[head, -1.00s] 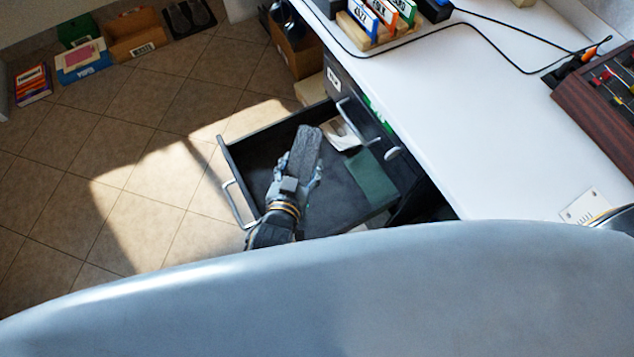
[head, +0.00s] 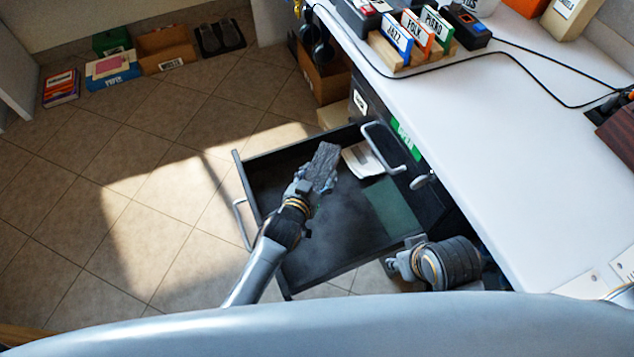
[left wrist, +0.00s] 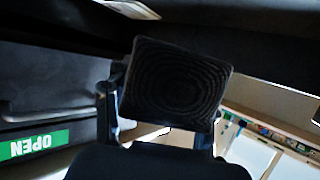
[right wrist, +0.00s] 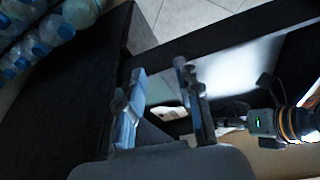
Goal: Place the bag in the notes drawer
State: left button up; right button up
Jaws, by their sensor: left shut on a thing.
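My left gripper (head: 305,186) is shut on a dark grey, ridged block-like thing (head: 324,167), which I take to be the bag. It is held over the open drawer (head: 247,190); its height above the drawer floor is hard to tell. In the left wrist view the bag (left wrist: 178,83) shows a face with concentric ridges between the fingers. The drawer holds a green flat item (head: 391,208) and white papers (head: 362,160). My right gripper (right wrist: 158,78) is open and empty. In the head view it is by the drawer's near right corner, partly hidden by its wrist.
A white desktop (head: 480,130) stands right of the drawer, with record dividers (head: 410,45) and a cable on it. A green OPEN label (head: 405,138) is on the cabinet. A cardboard box (head: 325,80) stands behind the drawer.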

pick_arm(q)
jog(key=shift+w+f, duration=0.35)
jog(key=f, duration=0.1)
jog(key=f+b, duration=0.1)
jog(key=f, duration=0.1)
jog(key=shift+w+a+f+b, duration=0.1)
jog(key=shift+w+b, duration=0.15)
jog(key=shift+b, duration=0.15)
jog(key=shift+f, duration=0.25)
pick_arm(e)
jog(key=shift+s+d+r, duration=0.1)
jog(key=shift+s+r, duration=0.35)
jog(key=shift+r, duration=0.3)
pick_arm(q)
jog(key=shift+f, duration=0.1)
jog(key=shift+f, duration=0.15)
jog(key=shift+f+b, duration=0.35)
jog(key=shift+b, duration=0.1)
pick_arm(e)
jog(key=shift+w+f, duration=0.3)
jog(key=shift+f, duration=0.05)
pick_arm(q)
jog(key=o, duration=1.4)
